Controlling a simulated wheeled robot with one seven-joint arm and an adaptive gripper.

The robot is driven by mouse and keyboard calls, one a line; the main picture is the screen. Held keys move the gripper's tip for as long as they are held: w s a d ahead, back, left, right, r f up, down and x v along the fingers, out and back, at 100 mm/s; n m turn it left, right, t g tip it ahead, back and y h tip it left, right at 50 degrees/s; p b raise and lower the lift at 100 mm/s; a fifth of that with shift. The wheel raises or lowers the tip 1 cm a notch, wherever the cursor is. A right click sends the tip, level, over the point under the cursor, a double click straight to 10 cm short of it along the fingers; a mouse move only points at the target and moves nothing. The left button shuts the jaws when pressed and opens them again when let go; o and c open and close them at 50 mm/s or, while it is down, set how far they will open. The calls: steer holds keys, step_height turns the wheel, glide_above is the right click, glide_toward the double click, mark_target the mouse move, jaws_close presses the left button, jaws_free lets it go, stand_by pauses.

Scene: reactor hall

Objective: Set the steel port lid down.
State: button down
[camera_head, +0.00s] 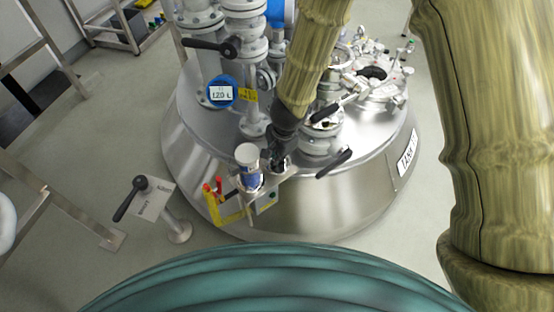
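My arm comes down from the top of the view, and my dark gripper (281,155) is at the front edge of the steel reactor top (215,125). The gripper is small and partly covered by my own wrist, so I cannot tell whether its fingers are open or shut, or on what. I cannot pick out the steel port lid for certain. A port with a dark round opening (372,73) and clamps around its rim is at the back right of the reactor top. A white-and-blue cylinder (248,166) stands just left of the gripper.
A bracket with a yellow part (228,208) and red-tipped handles is at the reactor's front. Black lever handles (334,164) stick out beside the gripper. Tall pipework (246,60) rises at the back left. A signpost with a black lever (152,198) stands on the floor at left.

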mark_target(282, 167)
steer(key=shift+f, duration=0.15)
steer(key=c, duration=1.6)
jaws_free()
steer(key=r+p, duration=0.1)
steer(key=r, duration=0.3)
steer(key=s+d+r+p, duration=0.1)
steer(key=r+p, duration=0.1)
steer(key=r, duration=0.2)
steer(key=s+r+p, duration=0.1)
steer(key=r+p, duration=0.1)
steer(key=r, duration=0.2)
steer(key=shift+d, duration=0.2)
